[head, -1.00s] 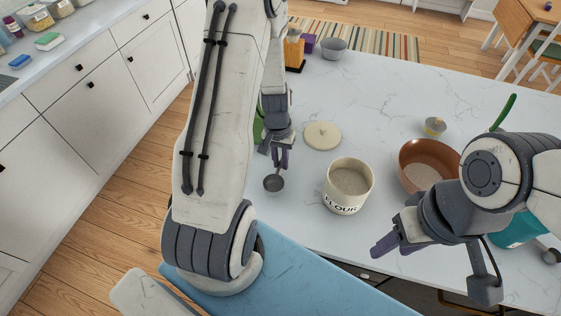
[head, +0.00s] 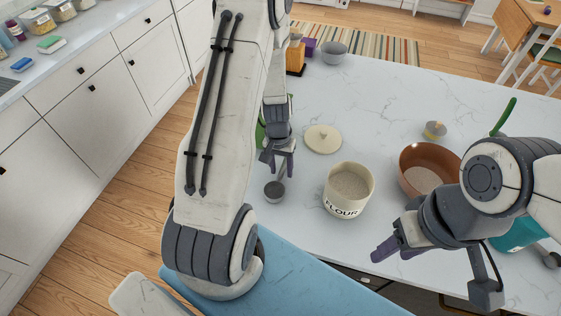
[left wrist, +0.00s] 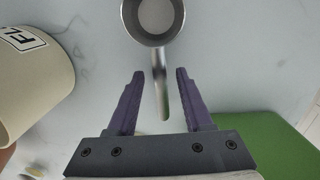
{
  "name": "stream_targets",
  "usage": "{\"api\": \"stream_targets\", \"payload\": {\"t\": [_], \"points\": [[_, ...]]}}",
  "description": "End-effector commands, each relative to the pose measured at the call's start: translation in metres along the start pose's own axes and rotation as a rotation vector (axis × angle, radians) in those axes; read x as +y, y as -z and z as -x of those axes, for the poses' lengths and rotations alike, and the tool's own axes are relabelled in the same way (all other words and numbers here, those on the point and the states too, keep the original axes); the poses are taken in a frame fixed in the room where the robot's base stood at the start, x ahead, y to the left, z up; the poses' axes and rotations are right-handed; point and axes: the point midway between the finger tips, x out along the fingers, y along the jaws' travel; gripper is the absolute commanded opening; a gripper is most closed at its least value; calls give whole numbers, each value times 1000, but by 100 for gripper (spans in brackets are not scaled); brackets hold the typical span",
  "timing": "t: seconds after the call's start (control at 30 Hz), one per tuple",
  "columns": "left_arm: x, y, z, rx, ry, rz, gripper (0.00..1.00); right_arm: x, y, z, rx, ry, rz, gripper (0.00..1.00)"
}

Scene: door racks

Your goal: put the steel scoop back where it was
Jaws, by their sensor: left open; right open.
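The steel scoop (head: 274,191) lies on the white counter, left of the flour canister (head: 348,190). In the left wrist view the scoop's bowl (left wrist: 152,18) is at the top, and its handle points down between my fingers. My left gripper (head: 283,172) is open beside the scoop. In its wrist view the two purple fingertips (left wrist: 160,73) stand on either side of the handle without visibly touching it. My right gripper (head: 380,252) is open and empty near the counter's front edge. The canister is open and holds flour.
A round cream lid (head: 323,139) lies behind the canister. A brown bowl (head: 428,168) with pale contents stands to its right, near my right arm. A green board (left wrist: 250,145) lies near my left gripper. A small yellow-and-grey item (head: 434,129) and a grey bowl (head: 333,52) are further back.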

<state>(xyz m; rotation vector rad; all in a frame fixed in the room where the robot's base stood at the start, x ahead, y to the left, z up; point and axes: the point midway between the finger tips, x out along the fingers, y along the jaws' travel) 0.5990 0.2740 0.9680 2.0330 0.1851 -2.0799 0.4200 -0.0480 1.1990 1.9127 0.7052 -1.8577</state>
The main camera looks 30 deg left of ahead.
Motion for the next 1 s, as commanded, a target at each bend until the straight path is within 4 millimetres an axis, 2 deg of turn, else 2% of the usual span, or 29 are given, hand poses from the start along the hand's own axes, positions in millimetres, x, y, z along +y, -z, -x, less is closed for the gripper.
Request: {"api": "stream_targets", "payload": {"t": [0.03, 0.17, 0.4, 0.6, 0.73, 0.9, 1.0], "points": [[0, 0, 5, 0, 0, 0, 51, 0, 0, 5, 0, 0, 0, 51], [0, 2, 22, 6, -1, -1, 51, 0, 0, 2, 0, 0, 1, 51], [0, 2, 72, 7, 1, -1, 51, 0, 0, -4, 0, 0, 0, 51], [0, 1, 106, 5, 0, -1, 51, 0, 0, -7, 0, 0, -1, 51], [0, 0, 118, 3, 0, 1, 51, 1, 0, -8, 0, 0, -1, 51], [1, 0, 123, 0, 0, -1, 51, 1, 0, -8, 0, 0, -1, 51], [14, -4, 128, 3, 1, -35, 51, 1, 0, -8, 0, 0, -1, 51]]}}
